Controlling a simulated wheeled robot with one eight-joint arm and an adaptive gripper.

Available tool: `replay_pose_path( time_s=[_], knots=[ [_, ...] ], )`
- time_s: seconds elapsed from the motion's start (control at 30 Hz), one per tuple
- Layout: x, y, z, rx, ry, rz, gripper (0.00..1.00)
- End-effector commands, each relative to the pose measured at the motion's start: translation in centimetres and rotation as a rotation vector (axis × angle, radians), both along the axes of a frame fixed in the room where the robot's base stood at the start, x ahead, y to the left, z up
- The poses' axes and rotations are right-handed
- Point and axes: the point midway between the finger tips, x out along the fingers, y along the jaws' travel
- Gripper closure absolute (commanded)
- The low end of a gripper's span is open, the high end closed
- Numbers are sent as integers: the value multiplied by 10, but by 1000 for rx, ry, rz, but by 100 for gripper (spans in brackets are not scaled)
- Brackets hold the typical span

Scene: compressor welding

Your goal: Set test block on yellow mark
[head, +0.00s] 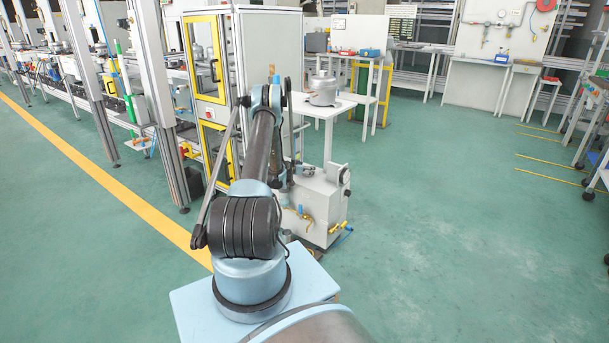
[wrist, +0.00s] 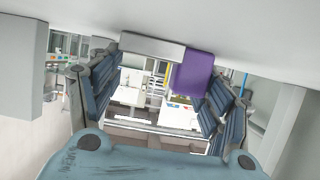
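My gripper (wrist: 155,105) shows in the wrist view with its two dark ribbed fingers spread wide apart. A purple block (wrist: 195,72) is in the upper middle, nearer the right finger; whether it touches that finger cannot be told. A pale grey bar (wrist: 152,46) lies just left of the purple block, against a broad white surface (wrist: 240,28) along the top. Neither is clamped by both fingers. Which piece is the test block is not certain. In the head view my arm hides the gripper and the block. I cannot make out a yellow mark on a work surface.
In the head view a white table (head: 330,108) carrying a grey compressor (head: 322,88) stands beyond my arm. A yellow-framed cabinet (head: 206,60) and assembly line stand left. A white machine (head: 322,205) stands close by the arm. Green floor (head: 450,230) at right is clear.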

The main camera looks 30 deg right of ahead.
Motion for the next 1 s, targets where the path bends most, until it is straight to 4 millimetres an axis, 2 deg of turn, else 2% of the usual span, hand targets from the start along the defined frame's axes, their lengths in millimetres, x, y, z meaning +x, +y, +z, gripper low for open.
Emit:
replay_pose_path(
  time_s=[0.03, 0.1, 0.17, 0.2, 0.47, 0.67, 1.0],
  knots=[
    [0, 1, 0, 0, 0, 1, 51],
    [1, 2, 0, 0, 1, 1, 62],
    [1, 2, 0, 0, 0, 2, 62],
    [2, 3, 0, 0, 0, 2, 67],
    [2, 3, 4, 0, 0, 3, 67],
    [2, 4, 26, 0, 0, 3, 67],
    [2, 3, 80, 0, 0, 3, 67]
  ],
)
